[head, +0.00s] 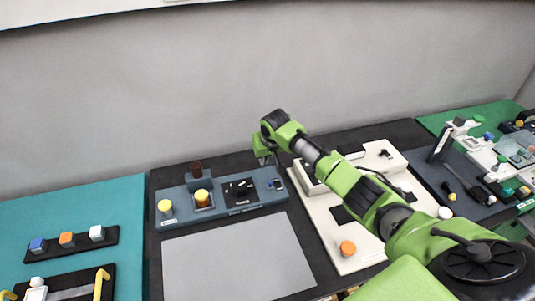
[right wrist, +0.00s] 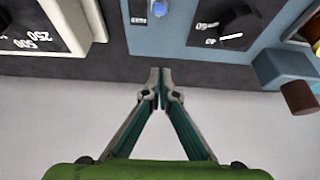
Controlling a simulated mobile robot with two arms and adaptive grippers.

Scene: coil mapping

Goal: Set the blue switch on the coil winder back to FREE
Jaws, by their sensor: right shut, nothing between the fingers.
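The coil winder (head: 241,209) is a long blue-grey box on the dark table. Its small blue switch (head: 277,184) sits at its right end, beside a black dial (head: 238,188). In the right wrist view the blue switch (right wrist: 159,8) is cut by the top edge, with a small label beside it that I cannot read. My right gripper (head: 265,157) is above and behind the winder's right end in the head view. In the right wrist view its fingertips (right wrist: 160,76) are together and empty, apart from the switch. My left gripper is out of view.
A cream panel (head: 360,254) with an orange knob stands right of the winder, under my right arm. A grey sheet (head: 235,262) lies in front of the winder. A teal mat (head: 110,205) with colored blocks is at left. A grey wall rises behind.

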